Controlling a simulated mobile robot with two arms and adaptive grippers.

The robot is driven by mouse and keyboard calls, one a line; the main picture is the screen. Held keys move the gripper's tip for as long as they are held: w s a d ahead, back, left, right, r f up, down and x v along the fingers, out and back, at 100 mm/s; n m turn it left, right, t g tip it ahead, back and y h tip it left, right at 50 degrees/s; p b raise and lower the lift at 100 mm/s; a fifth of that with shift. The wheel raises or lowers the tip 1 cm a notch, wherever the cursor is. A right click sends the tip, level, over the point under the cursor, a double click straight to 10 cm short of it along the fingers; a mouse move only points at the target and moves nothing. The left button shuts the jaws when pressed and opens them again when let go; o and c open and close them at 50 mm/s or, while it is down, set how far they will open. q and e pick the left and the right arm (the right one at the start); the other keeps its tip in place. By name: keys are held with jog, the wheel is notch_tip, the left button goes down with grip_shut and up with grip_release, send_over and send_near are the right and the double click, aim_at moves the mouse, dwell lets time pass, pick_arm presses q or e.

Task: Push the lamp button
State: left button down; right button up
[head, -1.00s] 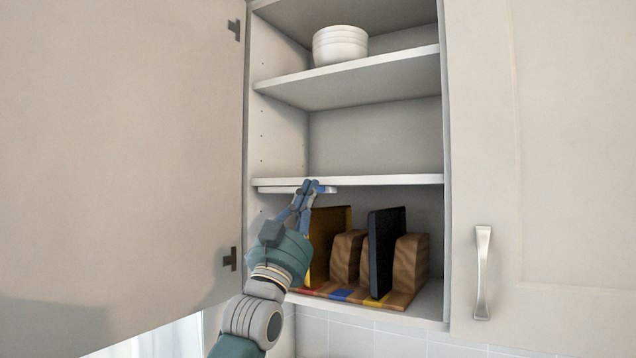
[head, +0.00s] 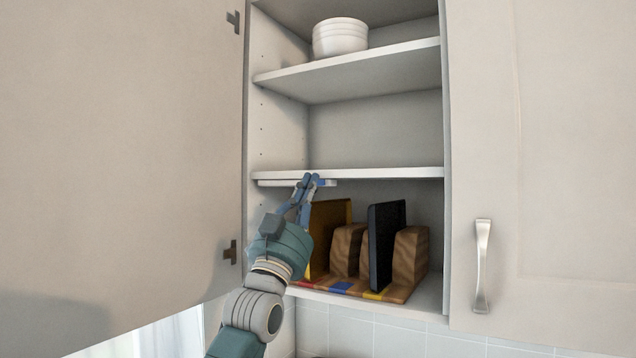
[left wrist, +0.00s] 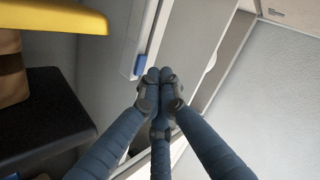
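The lamp (head: 280,183) is a thin white strip under the middle shelf, near the left side of the open cabinet. It also shows in the left wrist view (left wrist: 136,38). Its blue button (head: 323,182) is at the right end of the strip; it also shows in the left wrist view (left wrist: 141,66). My left gripper (head: 313,178) is raised in front of the lamp, its tips just left of the button in the head view. In the left wrist view its fingers (left wrist: 160,76) are together, empty, close beside the button. I cannot tell whether they touch it. My right gripper is not in view.
A wooden rack (head: 411,262) with a yellow board (head: 326,225) and a black board (head: 386,245) stands on the cabinet floor, right of my left arm. A white bowl stack (head: 340,37) is on the upper shelf. The open door (head: 120,150) fills the left side.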

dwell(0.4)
pick_arm(q)
jog(key=shift+w+d+p, duration=0.2)
jog(key=shift+w+p, duration=0.15)
jog(key=shift+w, duration=0.05)
jog(key=shift+w+d+p, duration=0.15)
jog(key=shift+w+p, duration=0.1)
jog(key=shift+p, duration=0.05)
dwell(0.5)
jog(key=shift+s+f, duration=0.1)
jog(key=shift+s+a+b, duration=0.35)
jog(key=shift+s+b, duration=0.1)
jog(key=shift+s, duration=0.1)
